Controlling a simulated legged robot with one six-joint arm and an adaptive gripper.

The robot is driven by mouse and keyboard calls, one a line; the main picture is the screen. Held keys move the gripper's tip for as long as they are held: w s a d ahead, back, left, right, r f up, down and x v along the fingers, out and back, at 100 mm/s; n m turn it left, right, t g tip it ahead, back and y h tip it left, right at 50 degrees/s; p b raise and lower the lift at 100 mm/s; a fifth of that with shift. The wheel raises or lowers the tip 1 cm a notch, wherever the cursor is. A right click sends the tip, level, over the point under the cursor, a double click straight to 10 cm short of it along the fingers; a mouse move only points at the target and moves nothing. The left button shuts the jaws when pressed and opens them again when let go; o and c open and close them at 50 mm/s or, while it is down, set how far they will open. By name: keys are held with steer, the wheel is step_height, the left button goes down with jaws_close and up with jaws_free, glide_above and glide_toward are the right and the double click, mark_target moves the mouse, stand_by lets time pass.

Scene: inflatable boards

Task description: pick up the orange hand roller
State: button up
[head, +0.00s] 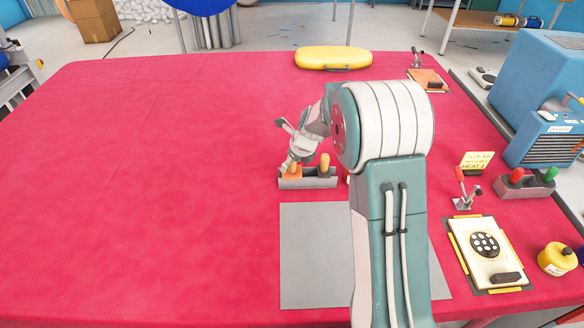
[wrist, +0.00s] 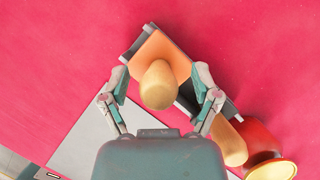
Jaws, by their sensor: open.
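The orange hand roller (head: 291,171) sits in the left part of a grey holder (head: 322,183) on the red table. In the wrist view its orange part (wrist: 158,46) lies beyond its rounded wooden handle (wrist: 158,88), which points toward the camera. My gripper (wrist: 162,80) is open, with one finger on each side of the handle and visible gaps on both sides. In the head view my gripper (head: 292,157) is right over the roller, hiding part of it.
A second wooden handle (head: 324,162) stands in the right part of the holder, near my right finger. A red and yellow round object (wrist: 262,145) is beside it. A grey mat (head: 312,250) lies in front. The table's left side is clear.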

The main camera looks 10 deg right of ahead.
steer(key=shift+a, duration=0.15)
jaws_close()
steer(key=shift+r, duration=0.1)
steer(key=shift+r, duration=0.2)
steer(key=v, duration=0.3)
steer(key=shift+w+r, duration=0.25)
steer(key=s+d+r, duration=0.8)
steer(key=s+r, duration=0.1)
steer(key=s, duration=0.1)
steer(key=shift+d, duration=0.35)
steer(key=shift+s, duration=0.15)
